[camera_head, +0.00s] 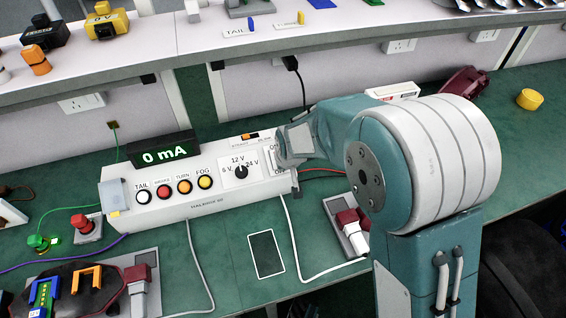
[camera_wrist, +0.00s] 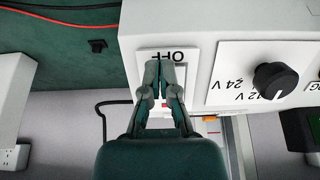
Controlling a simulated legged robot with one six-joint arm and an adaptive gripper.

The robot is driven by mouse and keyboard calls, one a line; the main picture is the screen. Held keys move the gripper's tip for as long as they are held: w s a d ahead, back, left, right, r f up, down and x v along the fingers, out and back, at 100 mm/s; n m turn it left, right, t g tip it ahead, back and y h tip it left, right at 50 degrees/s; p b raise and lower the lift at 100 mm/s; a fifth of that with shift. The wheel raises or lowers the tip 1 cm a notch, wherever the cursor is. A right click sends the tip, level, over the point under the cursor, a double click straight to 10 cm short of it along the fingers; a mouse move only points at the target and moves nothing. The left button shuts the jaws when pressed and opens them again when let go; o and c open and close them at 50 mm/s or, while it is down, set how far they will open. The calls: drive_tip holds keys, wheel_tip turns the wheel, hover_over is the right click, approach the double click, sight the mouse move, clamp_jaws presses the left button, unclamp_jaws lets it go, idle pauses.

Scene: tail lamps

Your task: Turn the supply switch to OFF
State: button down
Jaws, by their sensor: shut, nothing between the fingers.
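The supply switch (camera_head: 267,161) is a white plate at the right end of the front of the white supply box (camera_head: 190,207). In the wrist view the switch (camera_wrist: 143,68) appears upside down, its OFF label readable just beyond my fingertips. My gripper (camera_head: 284,162) is shut and empty in front of the switch; in the wrist view its fingers (camera_wrist: 166,66) cover most of the plate. A bit of red shows beside the fingers. I cannot tell the switch's position or whether the fingertips touch it. The display (camera_head: 163,154) reads 0 mA.
Left of the switch are a voltage knob (camera_head: 241,172) and several round lamp buttons. Cables run from the box across the green bench. A red push-button (camera_head: 88,227) stands to the left. A shelf (camera_head: 180,55) runs behind.

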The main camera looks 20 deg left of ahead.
drive_tip(key=shift+f, duration=0.1)
idle(0.4)
drive_tip(key=shift+r, duration=1.05)
drive_tip(key=s+d+f+v, duration=0.1)
drive_tip(key=s+v, duration=0.1)
drive_tip(key=v, duration=1.1)
drive_tip(key=shift+d, duration=0.4)
drive_tip(key=shift+a+f, duration=0.1)
drive_tip(key=shift+a, duration=0.15)
